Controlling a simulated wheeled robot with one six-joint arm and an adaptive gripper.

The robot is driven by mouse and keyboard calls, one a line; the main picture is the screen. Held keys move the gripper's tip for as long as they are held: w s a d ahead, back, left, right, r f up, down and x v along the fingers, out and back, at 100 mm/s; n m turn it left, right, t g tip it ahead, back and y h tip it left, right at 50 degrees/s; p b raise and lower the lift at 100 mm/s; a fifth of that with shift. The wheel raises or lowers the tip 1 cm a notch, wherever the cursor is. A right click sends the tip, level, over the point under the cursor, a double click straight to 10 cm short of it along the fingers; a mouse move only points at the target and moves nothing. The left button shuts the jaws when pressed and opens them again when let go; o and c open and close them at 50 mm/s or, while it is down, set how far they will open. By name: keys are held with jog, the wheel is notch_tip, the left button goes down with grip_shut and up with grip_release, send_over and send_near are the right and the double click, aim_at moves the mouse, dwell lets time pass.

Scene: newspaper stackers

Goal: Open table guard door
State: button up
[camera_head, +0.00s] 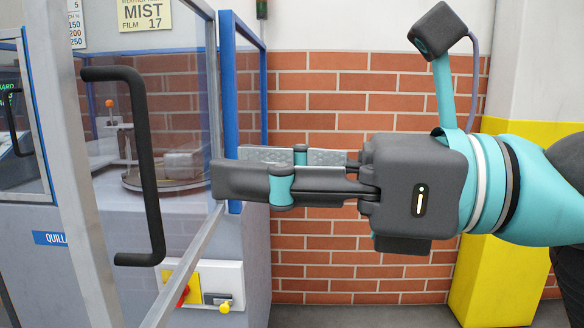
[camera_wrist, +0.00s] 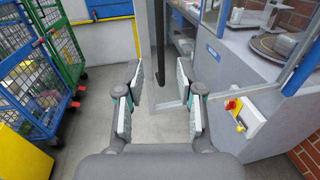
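The guard door (camera_head: 68,150) is a clear panel in a grey frame, at the left of the head view. Its black upright bar handle (camera_head: 145,170) is on the near side; it also shows in the wrist view (camera_wrist: 158,45), top centre. My gripper (camera_head: 232,166) points left, to the right of the handle and apart from it. In the wrist view my gripper (camera_wrist: 160,75) has its two fingers spread with nothing between them. The handle stands beyond the fingertips, roughly in line with the gap. I cannot tell how far the door stands open.
A grey machine body (camera_head: 60,270) with a turntable (camera_head: 165,178) stands behind the door. A white switch box (camera_head: 212,287) with red and yellow knobs sits below. Wheeled cage carts (camera_wrist: 30,75) stand at left in the wrist view. Grey floor (camera_wrist: 105,110) between is clear.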

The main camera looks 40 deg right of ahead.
jog(key=shift+v, duration=1.1)
